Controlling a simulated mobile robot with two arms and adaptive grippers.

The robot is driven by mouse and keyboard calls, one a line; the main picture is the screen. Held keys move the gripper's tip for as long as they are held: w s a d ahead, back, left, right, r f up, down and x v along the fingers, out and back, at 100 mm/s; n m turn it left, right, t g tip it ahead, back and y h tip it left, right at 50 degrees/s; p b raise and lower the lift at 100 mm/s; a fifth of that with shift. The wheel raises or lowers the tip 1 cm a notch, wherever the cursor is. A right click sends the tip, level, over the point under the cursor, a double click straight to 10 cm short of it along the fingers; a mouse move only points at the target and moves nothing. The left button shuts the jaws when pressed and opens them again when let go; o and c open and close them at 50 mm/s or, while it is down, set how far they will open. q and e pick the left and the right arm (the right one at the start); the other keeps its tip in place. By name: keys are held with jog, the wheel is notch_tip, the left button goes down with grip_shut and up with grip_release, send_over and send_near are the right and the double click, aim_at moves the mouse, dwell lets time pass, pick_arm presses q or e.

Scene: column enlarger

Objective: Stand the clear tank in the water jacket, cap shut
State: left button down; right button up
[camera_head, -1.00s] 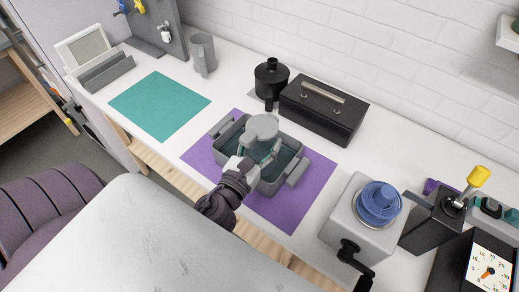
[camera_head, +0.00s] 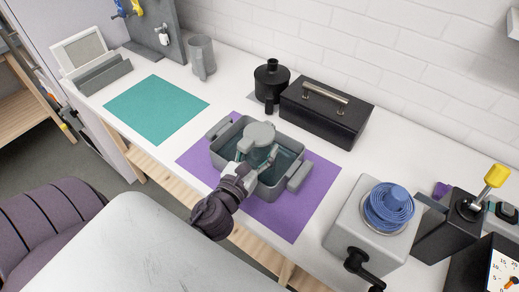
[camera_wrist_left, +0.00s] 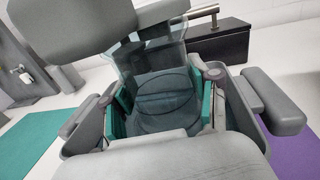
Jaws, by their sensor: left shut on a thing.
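The clear tank (camera_wrist_left: 150,60), topped by a round grey cap (camera_head: 258,132), is upright inside the grey water jacket (camera_head: 222,152), a tub with two side handles. My left gripper (camera_head: 252,158) reaches in over the jacket's near side and is shut on the tank. In the left wrist view its teal-padded fingers (camera_wrist_left: 165,105) lie on either side of the tank. A grey slab, seemingly the cap, fills the upper left there; I cannot tell whether it is fully shut. The tank's base is hidden, so I cannot tell whether it touches the jacket's floor. My right gripper is out of view.
The jacket stands on a purple mat (camera_head: 292,222). A black case (camera_head: 325,115) and a black round tank (camera_head: 271,80) stand close behind. A grey box with a blue reel (camera_head: 388,205) stands to the right. A teal mat (camera_head: 155,108) at left is clear.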

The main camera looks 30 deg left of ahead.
pick_arm(q)
jog(key=shift+f+b, duration=0.5)
jog(key=shift+f, duration=0.1)
jog(key=shift+r, duration=0.1)
jog(key=shift+c, duration=1.4)
grip_release()
